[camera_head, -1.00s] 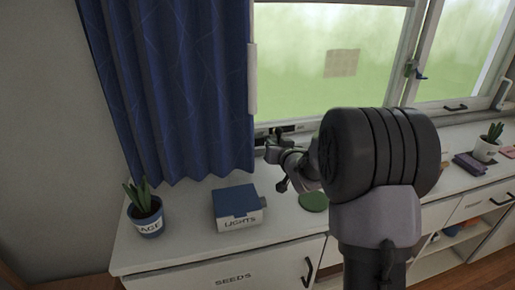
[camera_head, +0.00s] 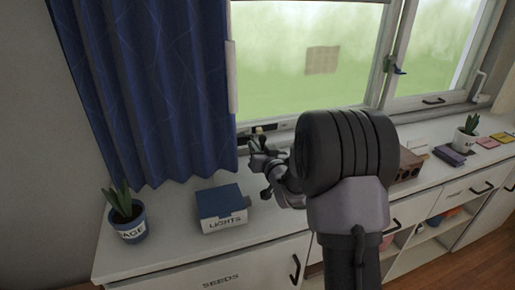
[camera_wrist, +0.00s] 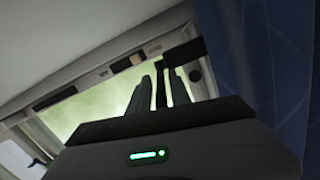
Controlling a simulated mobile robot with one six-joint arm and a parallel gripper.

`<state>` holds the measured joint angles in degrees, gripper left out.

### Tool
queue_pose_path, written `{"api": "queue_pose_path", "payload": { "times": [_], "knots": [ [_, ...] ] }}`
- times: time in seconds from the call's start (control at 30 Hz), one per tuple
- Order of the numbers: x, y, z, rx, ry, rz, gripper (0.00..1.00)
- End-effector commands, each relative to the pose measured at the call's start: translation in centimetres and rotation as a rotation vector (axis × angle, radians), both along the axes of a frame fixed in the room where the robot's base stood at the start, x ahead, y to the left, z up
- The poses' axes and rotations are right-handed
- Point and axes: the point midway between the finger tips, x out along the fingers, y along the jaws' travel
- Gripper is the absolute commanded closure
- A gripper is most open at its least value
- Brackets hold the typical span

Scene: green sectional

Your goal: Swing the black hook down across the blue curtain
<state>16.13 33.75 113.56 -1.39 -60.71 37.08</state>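The blue curtain (camera_head: 150,90) hangs at the left of the window in the head view and fills the right side of the wrist view (camera_wrist: 265,60). My gripper (camera_head: 258,148) is at the window's bottom rail, just right of the curtain's lower edge. In the wrist view my gripper's fingers (camera_wrist: 160,78) point at the rail. A black piece (camera_wrist: 183,52), which looks like the hook, sits by the fingertips near the curtain; a thin dark bar shows between the fingers. I cannot tell whether the fingers touch it.
A LIGHTS box (camera_head: 222,207) and a potted plant (camera_head: 127,220) stand on the white counter (camera_head: 160,255) below the curtain. A brown box with holes (camera_head: 408,165), a second plant (camera_head: 466,136) and a purple item (camera_head: 450,155) are to the right of my arm.

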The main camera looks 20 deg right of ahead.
Motion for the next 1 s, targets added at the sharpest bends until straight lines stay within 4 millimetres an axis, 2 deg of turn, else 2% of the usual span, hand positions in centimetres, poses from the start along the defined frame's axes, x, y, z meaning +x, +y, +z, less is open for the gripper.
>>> {"api": "queue_pose_path", "payload": {
  "times": [0.3, 0.43, 0.57, 0.9, 1.0],
  "knots": [
    [0.0, 0.1, -0.1, 0.0, 0.003, 0.002, 0.67],
    [-1.1, 0.1, 0.1, 0.0, 0.003, 0.001, 0.67],
    [-4.0, 0.2, 0.6, 0.001, 0.005, 0.0, 0.67],
    [-13.1, 0.4, 1.6, 0.001, 0.003, -0.002, 0.67],
    [-15.2, 0.5, 1.6, -0.001, -0.001, -0.001, 0.67]
  ]
}}
